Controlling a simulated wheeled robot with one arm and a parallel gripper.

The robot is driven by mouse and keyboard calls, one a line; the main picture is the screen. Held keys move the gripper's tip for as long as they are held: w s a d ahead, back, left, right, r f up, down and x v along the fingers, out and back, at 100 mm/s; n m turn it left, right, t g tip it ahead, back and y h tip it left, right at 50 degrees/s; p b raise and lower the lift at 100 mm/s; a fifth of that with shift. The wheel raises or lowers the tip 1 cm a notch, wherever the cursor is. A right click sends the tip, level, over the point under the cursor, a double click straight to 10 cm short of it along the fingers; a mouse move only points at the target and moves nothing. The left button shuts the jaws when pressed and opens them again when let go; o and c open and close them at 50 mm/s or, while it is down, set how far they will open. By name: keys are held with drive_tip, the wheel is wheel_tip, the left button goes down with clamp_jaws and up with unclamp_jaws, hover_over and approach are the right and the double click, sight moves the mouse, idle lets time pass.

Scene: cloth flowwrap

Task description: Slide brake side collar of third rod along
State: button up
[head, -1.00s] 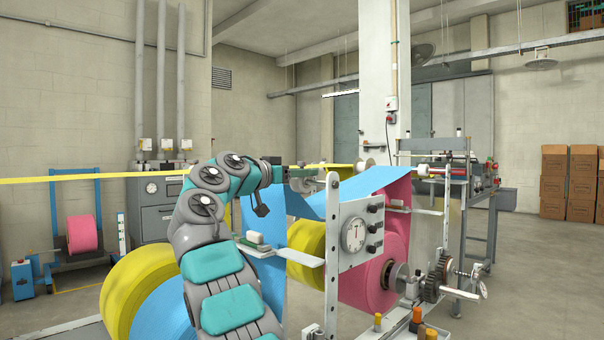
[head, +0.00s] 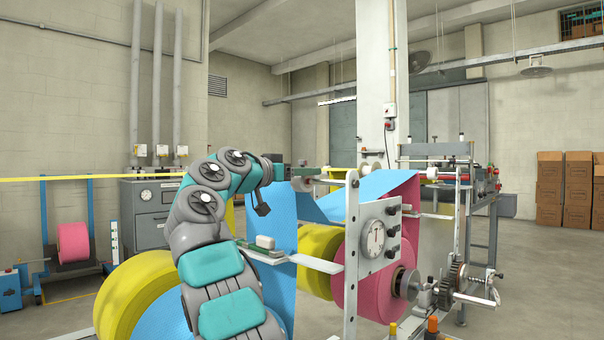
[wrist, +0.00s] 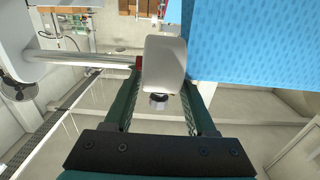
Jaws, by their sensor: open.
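My gripper (wrist: 162,82) is open in the wrist view, its two dark green fingers on either side of a pale, rounded collar-like piece (wrist: 165,58). I cannot tell whether the fingers touch it. A red bit shows at its left edge, beside a pale rod or roller (wrist: 75,57). In the head view my gripper (head: 303,172) is small, above the blue film at the top of the machine, left of the white upright post (head: 351,255). Which rod this is, and which end is the brake side, I cannot tell.
Blue film (wrist: 255,40) hangs close on the right in the wrist view. In the head view a dial panel (head: 378,236), a pink roll (head: 352,285) and a yellow roll (head: 318,250) crowd the machine. Open floor (head: 535,270) lies to the right.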

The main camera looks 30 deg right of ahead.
drive_tip(key=shift+o, duration=1.3)
drive_tip(key=b+v, duration=0.1)
drive_tip(key=v, duration=0.7)
